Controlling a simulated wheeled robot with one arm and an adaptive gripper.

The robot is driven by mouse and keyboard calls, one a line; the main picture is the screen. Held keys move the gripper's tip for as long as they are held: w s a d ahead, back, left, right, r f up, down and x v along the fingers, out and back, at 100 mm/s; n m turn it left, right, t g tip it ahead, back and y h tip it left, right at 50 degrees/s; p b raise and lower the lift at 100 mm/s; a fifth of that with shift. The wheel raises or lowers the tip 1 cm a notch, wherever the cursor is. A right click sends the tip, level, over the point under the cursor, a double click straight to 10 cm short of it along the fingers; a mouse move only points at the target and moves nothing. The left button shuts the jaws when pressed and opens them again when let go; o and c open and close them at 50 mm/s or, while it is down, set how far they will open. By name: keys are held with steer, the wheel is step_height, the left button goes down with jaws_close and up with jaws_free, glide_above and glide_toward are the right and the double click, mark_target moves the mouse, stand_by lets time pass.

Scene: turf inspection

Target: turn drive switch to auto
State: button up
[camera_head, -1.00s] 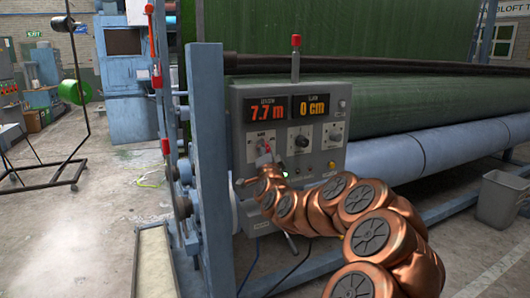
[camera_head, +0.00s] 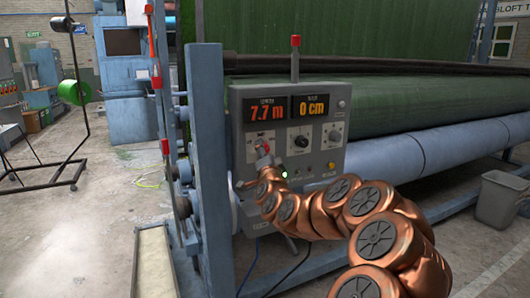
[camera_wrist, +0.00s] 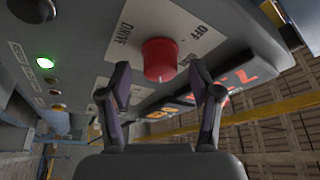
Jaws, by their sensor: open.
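The drive switch is a red round knob (camera_wrist: 159,58) on a pale plate lettered DRIVE and OFF in the wrist view. In the head view my gripper (camera_head: 263,152) is at the left part of the grey control box and largely hides the knob. In the wrist view my gripper (camera_wrist: 161,84) is open, with one finger to each side of the knob and gaps between fingers and knob. The fingertips sit short of the knob's middle. Which position the knob points to cannot be told.
The grey control box (camera_head: 318,160) has red and amber displays reading 7.7 m and 0 cm, other knobs, and a lit green lamp (camera_wrist: 45,62). A blue steel post (camera_head: 211,170) stands close at its left. A grey bin (camera_head: 497,200) stands at the right.

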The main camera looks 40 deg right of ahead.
steer(key=v, duration=0.6)
steer(key=shift+s+a, duration=0.15)
stand_by(0.3)
steer(key=shift+f, duration=0.1)
